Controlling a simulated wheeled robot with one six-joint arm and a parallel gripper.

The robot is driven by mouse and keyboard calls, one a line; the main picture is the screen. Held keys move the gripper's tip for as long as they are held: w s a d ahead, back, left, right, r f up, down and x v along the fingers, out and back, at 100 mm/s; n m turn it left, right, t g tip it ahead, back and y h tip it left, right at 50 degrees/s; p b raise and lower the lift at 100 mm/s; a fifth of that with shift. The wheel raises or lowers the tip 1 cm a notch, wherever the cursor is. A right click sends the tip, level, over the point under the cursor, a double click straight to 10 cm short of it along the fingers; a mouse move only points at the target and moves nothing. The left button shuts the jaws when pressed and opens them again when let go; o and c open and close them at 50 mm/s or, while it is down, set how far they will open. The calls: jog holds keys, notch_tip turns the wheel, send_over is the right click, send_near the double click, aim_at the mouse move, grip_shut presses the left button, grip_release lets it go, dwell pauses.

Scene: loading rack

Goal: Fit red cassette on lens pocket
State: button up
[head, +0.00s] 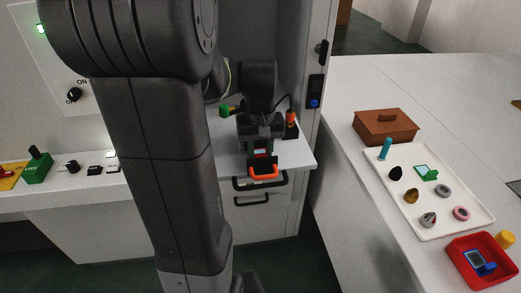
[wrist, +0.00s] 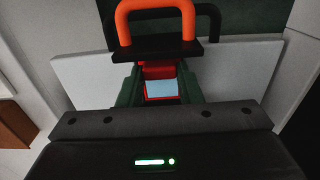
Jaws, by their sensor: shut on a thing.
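The red cassette (wrist: 160,71) has a pale window and sits between the fingers of my gripper (wrist: 159,86) in the wrist view. The gripper is shut on it. In the head view my gripper (head: 262,147) is low over the front of the white ledge, and a little of the red cassette (head: 262,153) shows. An orange loop handle (wrist: 155,8) on a black plate (wrist: 155,50) lies just beyond the cassette in the wrist view. I cannot make out the lens pocket, nor tell whether the cassette touches anything beneath it.
Black drawer handles (head: 252,200) project below the white ledge (head: 297,154). At the right, a white tray (head: 447,222) holds small parts, including a green cassette (head: 427,173). A red bin (head: 463,277) holds a blue cassette (head: 477,260). A brown box (head: 386,126) stands behind.

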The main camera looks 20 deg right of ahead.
jog(key=shift+f, duration=0.15)
jog(key=o, duration=1)
jog(key=shift+o, duration=0.2)
notch_tip(320, 180, up, 14)
jog(key=shift+f, duration=0.2)
notch_tip(320, 180, down, 14)
jog(key=shift+r, duration=0.45)
